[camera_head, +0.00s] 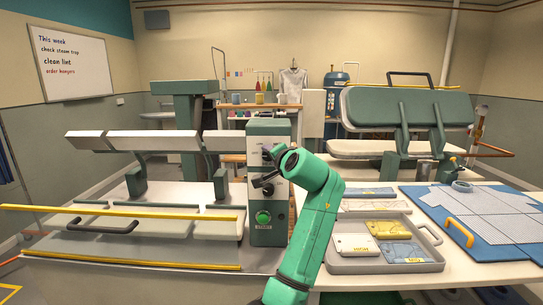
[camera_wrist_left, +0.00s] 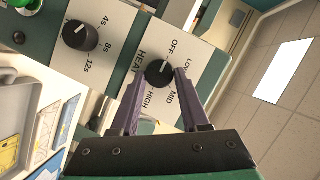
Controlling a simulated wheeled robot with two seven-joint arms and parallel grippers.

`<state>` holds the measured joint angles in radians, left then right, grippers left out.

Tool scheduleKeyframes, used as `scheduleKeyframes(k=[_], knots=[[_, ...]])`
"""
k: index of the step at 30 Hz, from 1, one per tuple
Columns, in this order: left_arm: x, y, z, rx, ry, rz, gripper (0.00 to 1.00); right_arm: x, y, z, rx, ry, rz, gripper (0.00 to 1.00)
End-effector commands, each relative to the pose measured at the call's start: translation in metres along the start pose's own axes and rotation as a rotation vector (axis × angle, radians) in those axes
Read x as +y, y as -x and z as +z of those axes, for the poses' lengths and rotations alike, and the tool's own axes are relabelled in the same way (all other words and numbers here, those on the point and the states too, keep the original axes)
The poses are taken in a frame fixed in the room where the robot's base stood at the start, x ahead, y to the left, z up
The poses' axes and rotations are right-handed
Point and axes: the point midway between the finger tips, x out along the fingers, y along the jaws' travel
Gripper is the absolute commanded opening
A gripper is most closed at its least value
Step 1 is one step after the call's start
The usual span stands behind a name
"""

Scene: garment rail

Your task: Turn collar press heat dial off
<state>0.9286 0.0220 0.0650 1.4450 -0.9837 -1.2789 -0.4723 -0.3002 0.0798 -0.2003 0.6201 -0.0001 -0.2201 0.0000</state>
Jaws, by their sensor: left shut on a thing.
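The collar press control box (camera_head: 268,128) is a green housing with a pale front panel. The black heat dial (camera_wrist_left: 158,73) is in the wrist view, with OFF, LOW, MID and HIGH printed around it. Its white mark points up and right, close to OFF. My left gripper (camera_wrist_left: 159,76) is shut on the dial, one dark finger on each side. In the head view my green left arm reaches up to the panel and partly covers it. The timer dial (camera_wrist_left: 80,36), marked 4s, 8s and 12s, is beside the heat dial. My right gripper is not in view.
A green start button (camera_head: 263,217) is low on the box. The press's pale boards (camera_head: 150,222) and yellow strips lie to its left. A grey tray (camera_head: 385,267) with packets and a blue mat (camera_head: 500,238) are on the table to the right.

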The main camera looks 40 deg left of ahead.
Motion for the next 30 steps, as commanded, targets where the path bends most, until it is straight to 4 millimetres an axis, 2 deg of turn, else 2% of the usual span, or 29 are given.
scheduleKeyframes(k=[13, 14, 15, 16, 26, 30], knots=[[0.002, -0.001, 0.001, -0.003, 0.009, 0.008, 0.0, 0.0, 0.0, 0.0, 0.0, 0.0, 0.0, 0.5], [0.002, -0.001, 0.001, -0.003, 0.009, 0.008, 0.53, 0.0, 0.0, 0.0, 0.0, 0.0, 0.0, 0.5], [0.002, -0.001, 0.001, -0.003, 0.009, 0.008, 0.68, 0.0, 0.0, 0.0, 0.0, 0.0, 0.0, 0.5], [0.002, 0.0, 0.001, -0.003, 0.008, 0.008, 0.75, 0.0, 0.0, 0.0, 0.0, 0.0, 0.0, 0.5], [0.001, 0.002, 0.0, 0.0, 0.009, 0.005, 0.75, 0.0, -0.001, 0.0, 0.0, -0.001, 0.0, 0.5], [0.003, 0.021, 0.001, 0.002, 0.011, 0.004, 0.75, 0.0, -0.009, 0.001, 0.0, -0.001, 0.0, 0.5]])
